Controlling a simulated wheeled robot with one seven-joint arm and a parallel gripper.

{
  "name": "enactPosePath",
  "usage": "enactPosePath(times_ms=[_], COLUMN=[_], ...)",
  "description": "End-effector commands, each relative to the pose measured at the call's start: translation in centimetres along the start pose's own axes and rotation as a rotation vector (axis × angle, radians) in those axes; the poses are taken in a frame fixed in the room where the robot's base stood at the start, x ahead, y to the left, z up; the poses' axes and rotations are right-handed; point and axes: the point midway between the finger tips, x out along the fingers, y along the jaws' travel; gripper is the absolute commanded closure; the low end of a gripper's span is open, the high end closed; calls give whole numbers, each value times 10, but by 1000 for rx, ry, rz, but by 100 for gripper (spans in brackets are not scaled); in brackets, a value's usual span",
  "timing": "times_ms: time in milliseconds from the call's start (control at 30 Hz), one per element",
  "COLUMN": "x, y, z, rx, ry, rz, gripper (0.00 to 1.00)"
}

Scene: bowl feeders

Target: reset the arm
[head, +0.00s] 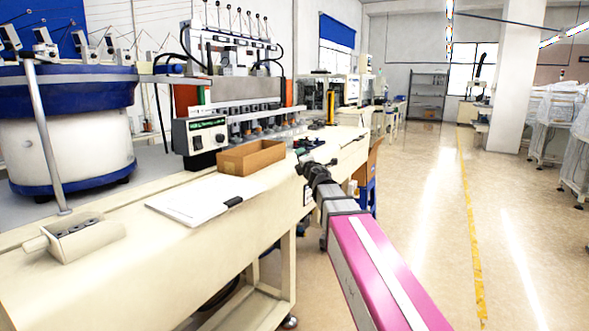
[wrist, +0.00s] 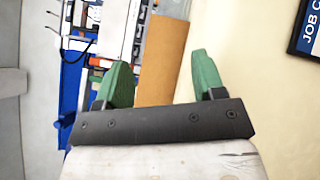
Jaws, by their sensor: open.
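My gripper (wrist: 160,82) shows in the wrist view with two green fingers set well apart on a black bar. Nothing is between the fingers. In the head view my arm reaches forward from the lower right, and my gripper (head: 303,158) is at its far end, small, beside the front edge of the cream workbench (head: 225,215). It is right of the open cardboard box (head: 250,158), which stands on the bench. The box also shows behind the fingers in the wrist view (wrist: 163,60).
A blue and white bowl feeder (head: 65,135) and a machine with a control box (head: 200,135) stand behind. The floor (head: 430,200) to the right is clear.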

Motion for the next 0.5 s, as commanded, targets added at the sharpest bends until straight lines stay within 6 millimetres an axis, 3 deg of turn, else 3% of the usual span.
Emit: enactPosePath(times_ms=[133,267,500], x=[-24,-59,-150], y=[-56,-125,-251], z=[20,36,33], rx=[213,467,903], ry=[-151,-336,-685], rz=[-116,-268,-592], gripper=[37,37,37])
